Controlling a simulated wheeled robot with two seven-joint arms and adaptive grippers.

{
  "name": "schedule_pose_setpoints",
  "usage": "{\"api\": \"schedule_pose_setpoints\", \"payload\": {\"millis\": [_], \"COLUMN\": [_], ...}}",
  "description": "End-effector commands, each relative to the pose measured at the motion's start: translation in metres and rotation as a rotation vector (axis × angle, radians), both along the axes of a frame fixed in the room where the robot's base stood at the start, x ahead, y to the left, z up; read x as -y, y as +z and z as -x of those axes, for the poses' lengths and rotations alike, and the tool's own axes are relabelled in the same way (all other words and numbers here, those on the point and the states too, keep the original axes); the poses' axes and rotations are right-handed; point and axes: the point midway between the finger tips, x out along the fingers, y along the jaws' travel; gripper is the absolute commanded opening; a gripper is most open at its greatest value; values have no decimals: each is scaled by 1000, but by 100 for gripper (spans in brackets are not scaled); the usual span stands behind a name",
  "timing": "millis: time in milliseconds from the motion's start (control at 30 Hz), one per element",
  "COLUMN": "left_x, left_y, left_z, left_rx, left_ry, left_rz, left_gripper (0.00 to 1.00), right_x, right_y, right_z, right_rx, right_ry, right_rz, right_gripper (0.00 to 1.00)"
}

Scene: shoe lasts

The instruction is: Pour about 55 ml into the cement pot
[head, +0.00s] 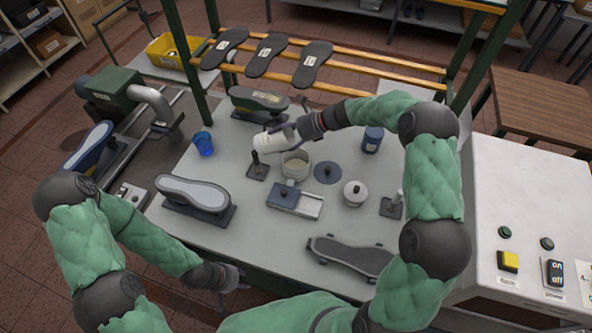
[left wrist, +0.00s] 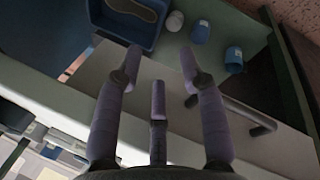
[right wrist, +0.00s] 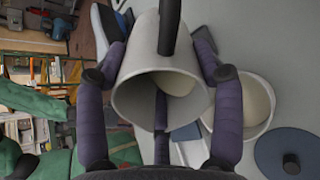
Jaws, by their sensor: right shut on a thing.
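The cement pot (head: 296,170) is a light open pot with pale contents, on the table's middle. It also shows in the right wrist view (right wrist: 268,118). My right gripper (head: 285,132) is shut on a white vessel (head: 266,143), held tipped far over, close above and left of the pot. In the right wrist view the vessel (right wrist: 135,98) has its open mouth toward the camera, with cream-coloured contents inside; I see no clear stream. My left gripper (head: 238,284) is low at the table's front edge, empty; its fingers stand apart in the left wrist view (left wrist: 160,75).
A blue knobbed lid (head: 328,173), a white lidded jar (head: 355,193) and a blue jar (head: 372,139) stand right of the pot. A blue cup (head: 203,143) and a shoe last (head: 193,193) are left.

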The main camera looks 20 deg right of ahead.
Motion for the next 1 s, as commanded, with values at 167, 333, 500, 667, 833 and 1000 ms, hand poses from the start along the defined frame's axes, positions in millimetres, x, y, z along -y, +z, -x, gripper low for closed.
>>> {"api": "schedule_pose_setpoints", "payload": {"millis": [167, 333, 500, 667, 833, 1000], "left_x": [0, 0, 0, 0, 0, 0], "left_y": [-47, -49, -58, -66, -77, -88], "left_z": [1, 0, 0, 0, 0, 0], "left_rx": [-3, 1, -1, -1, -1, -1], "left_ry": [0, 0, 0, 0, 0, 0], "left_rz": [1, 0, 0, 0, 0, 0], "left_gripper": [40, 40, 40, 40, 40, 40], "right_x": [2, 3, 3, 4, 4, 5], "right_y": [-12, -4, -7, -6, -6, -4], "right_z": [1, 1, 1, 2, 2, 2], "right_rx": [35, 47, 51, 61, 71, 84], "right_ry": [1, -1, 0, -2, -1, -1], "right_rz": [-98, -123, -144, -168, -197, -228], "right_gripper": [26, 26, 26, 26, 26, 26]}}
